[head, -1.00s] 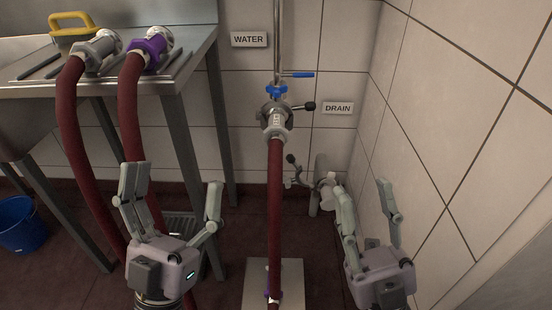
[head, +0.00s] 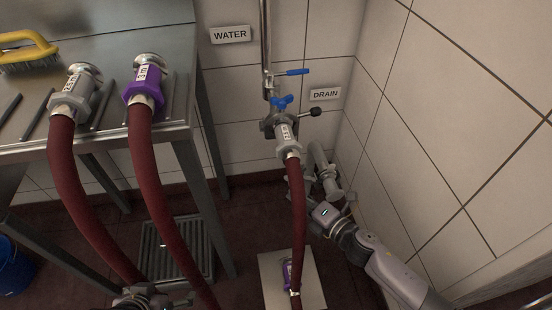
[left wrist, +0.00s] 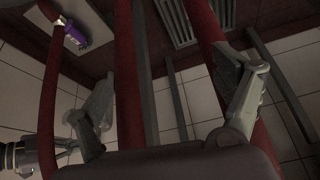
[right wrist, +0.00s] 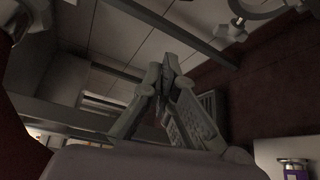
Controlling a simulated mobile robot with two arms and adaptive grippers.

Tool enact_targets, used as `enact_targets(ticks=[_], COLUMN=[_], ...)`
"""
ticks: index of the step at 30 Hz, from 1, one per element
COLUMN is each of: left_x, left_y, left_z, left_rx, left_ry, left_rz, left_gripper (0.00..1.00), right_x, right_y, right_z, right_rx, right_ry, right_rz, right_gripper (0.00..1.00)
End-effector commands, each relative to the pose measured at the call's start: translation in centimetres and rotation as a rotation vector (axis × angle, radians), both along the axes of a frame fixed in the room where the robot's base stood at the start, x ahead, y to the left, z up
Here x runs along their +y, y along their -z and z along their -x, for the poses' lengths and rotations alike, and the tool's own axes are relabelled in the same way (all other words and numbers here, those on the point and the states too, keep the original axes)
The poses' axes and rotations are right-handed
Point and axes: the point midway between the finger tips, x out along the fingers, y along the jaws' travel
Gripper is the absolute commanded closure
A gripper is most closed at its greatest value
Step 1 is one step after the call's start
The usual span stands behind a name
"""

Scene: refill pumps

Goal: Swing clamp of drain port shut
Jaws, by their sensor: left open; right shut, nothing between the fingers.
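The drain port (head: 323,172) is a grey pipe stub low in the wall corner under the DRAIN sign (head: 325,94). My right gripper (head: 308,194) is just in front of and below it, covering most of its clamp in the head view. In the right wrist view, an open metal clamp part (right wrist: 262,12) with a rounded knob shows at top right, apart from my fingers. My right fingertips (right wrist: 168,75) are together and empty there. My left gripper is low at the bottom edge of the head view; its fingers (left wrist: 170,95) are spread in the left wrist view, with hoses behind.
A red hose (head: 298,215) runs from the water port (head: 284,122) down past my right gripper. Two more hoses with a grey coupling (head: 77,90) and a purple coupling (head: 146,82) hang from the steel table (head: 120,145). A floor grate (head: 165,250) lies below.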

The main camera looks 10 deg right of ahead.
Motion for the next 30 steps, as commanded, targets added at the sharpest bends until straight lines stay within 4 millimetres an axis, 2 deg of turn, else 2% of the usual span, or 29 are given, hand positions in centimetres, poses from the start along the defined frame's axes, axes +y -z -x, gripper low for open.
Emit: enact_targets(ticks=[3,8,14,21,24,30], left_x=[0.2,-0.1,-1.0,-2.3,-2.1,-2.1], left_y=[0.2,0.1,-0.8,-3.2,-3.0,-2.9], left_z=[0.7,-0.2,-3.0,-6.8,-6.3,-6.2], left_rx=[0.032,-0.01,-0.143,-0.354,-0.326,-0.319], left_ry=[-0.002,0.001,0.012,0.027,0.025,0.024], left_rz=[-0.006,0.003,0.03,0.076,0.07,0.069], left_gripper=[0.12,0.12,0.12,0.12,0.12,0.12], right_x=[-0.5,0.3,2.2,4.3,2.2,0.7], right_y=[0.5,0.8,1.5,2.2,1.5,0.9], right_z=[-0.4,-1.9,-5.4,-9.2,-9.2,-9.5], right_rx=[0.001,-0.003,-0.003,-0.003,-0.001,0.0], right_ry=[0.008,0.008,0.008,0.007,0.009,0.006], right_rz=[0.034,0.034,0.032,0.032,0.035,0.032], right_gripper=[1.0,1.0,1.0,1.0,1.0,1.0])
